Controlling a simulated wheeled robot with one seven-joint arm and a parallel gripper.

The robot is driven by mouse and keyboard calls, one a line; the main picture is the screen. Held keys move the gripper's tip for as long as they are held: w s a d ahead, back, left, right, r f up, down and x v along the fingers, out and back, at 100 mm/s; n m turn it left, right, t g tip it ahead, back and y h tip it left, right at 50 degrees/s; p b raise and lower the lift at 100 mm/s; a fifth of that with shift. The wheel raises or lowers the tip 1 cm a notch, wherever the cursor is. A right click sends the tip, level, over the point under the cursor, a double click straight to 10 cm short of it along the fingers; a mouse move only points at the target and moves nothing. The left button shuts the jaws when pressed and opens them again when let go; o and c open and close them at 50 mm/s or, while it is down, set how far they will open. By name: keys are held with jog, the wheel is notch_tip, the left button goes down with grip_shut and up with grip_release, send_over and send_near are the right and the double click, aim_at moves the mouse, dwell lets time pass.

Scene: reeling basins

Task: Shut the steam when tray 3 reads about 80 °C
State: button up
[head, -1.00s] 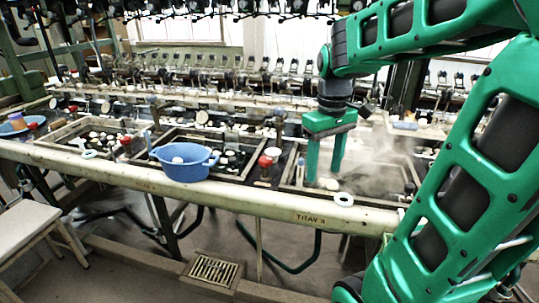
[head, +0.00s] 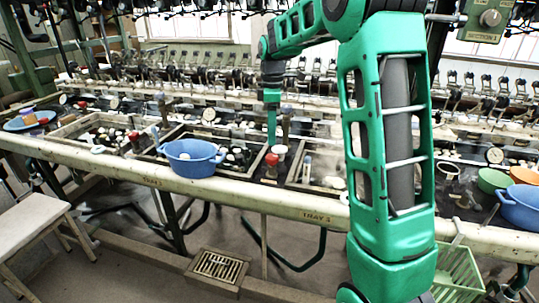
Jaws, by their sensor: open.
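The TRAY 3 label (head: 317,217) is on the pale front rail. Tray 3 (head: 293,184) is the basin behind it, with pale cocoons inside; my arm hides its right part. A red-topped valve (head: 271,159) stands at its left end. A slim upright thing (head: 307,164), perhaps a thermometer, stands in the tray; no reading is legible. My gripper (head: 272,143) is open and points down, seen edge-on, with its tips just above or behind the red top. I cannot tell whether they touch it.
A blue basin (head: 192,158) stands on the rail left of the valve. Another red-topped valve (head: 134,137) is farther left. Blue, green and orange bowls (head: 523,205) stand at right. A stool (head: 35,222) and a floor grate (head: 217,267) are below.

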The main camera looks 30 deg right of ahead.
aim_at(271, 156)
notch_tip(271, 156, down, 9)
jog(key=shift+r, duration=0.15)
dwell(0.4)
jog(key=c, duration=1.1)
